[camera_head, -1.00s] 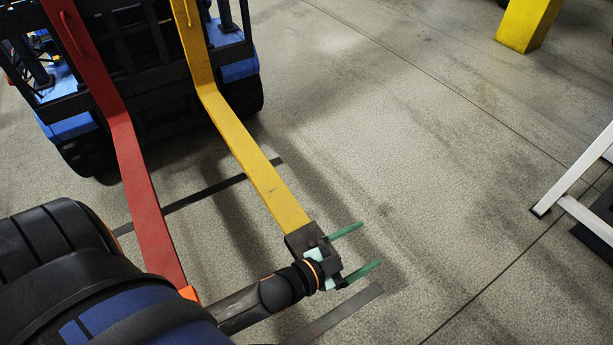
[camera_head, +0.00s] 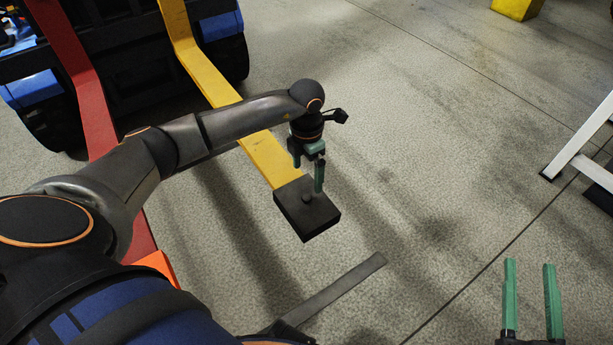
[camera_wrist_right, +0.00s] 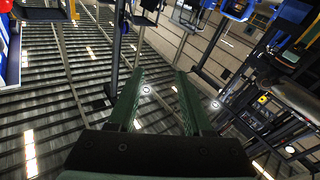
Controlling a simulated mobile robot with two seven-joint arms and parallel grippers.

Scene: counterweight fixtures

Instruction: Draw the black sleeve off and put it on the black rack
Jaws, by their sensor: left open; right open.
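The black sleeve (camera_head: 320,215) sits on the tip of the yellow fork (camera_head: 255,140) in the head view. It is a dark block with a small round knob on top. My left gripper (camera_head: 308,168) is open above the sleeve, fingers pointing down. One green finger ends close to the knob; I cannot tell whether it touches. My right gripper (camera_head: 530,300) is open and empty at the lower right, well away from the sleeve. Its two green fingers also show in the right wrist view (camera_wrist_right: 160,85). I cannot make out the black rack for certain.
A red fork (camera_head: 85,90) with an orange end piece (camera_head: 153,264) runs beside the yellow one. A white frame (camera_head: 580,145) stands at the right edge with a dark item (camera_head: 600,197) beside it.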

